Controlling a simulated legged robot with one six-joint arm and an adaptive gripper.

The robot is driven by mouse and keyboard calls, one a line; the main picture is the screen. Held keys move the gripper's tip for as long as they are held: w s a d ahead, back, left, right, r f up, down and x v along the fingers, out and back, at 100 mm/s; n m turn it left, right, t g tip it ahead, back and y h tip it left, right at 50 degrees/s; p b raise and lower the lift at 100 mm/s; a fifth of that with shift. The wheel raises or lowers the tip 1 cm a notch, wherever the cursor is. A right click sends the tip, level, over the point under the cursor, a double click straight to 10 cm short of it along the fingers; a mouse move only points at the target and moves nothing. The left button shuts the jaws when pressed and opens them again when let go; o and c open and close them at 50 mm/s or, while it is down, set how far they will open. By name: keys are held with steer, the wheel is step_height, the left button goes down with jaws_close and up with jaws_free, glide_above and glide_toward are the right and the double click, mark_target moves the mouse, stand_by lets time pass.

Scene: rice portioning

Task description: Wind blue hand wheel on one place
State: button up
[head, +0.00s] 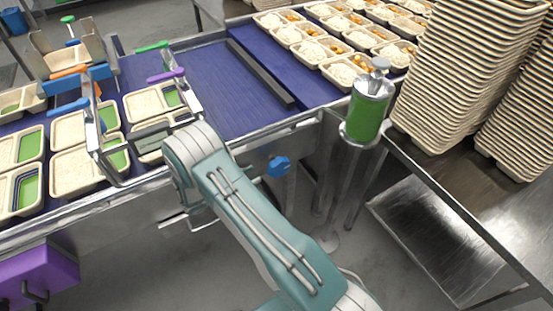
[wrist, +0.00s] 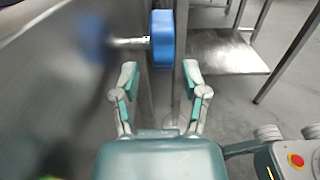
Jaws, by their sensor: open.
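The blue hand wheel (head: 279,166) sits on the front side of the conveyor, right of my arm in the head view. In the wrist view the blue hand wheel (wrist: 162,39) stands out from the steel panel on a short metal shaft (wrist: 130,43). My gripper (wrist: 158,78) is open and empty, its two fingers apart, with the wheel ahead of the fingertips and nearer the left one. The fingers do not touch the wheel as far as I can see. In the head view my gripper is hidden behind my arm.
The conveyor (head: 207,88) carries several trays at left, under metal guides with coloured handles. A green canister (head: 367,108) stands on a post at right. Stacked trays (head: 462,75) stand on a steel table (head: 436,180). A purple box (head: 38,275) is at lower left.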

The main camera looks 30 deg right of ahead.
mark_target(279, 163)
steer(key=d, duration=1)
steer(key=shift+w+d, duration=0.1)
steer(key=shift+w, duration=0.05)
jaws_close()
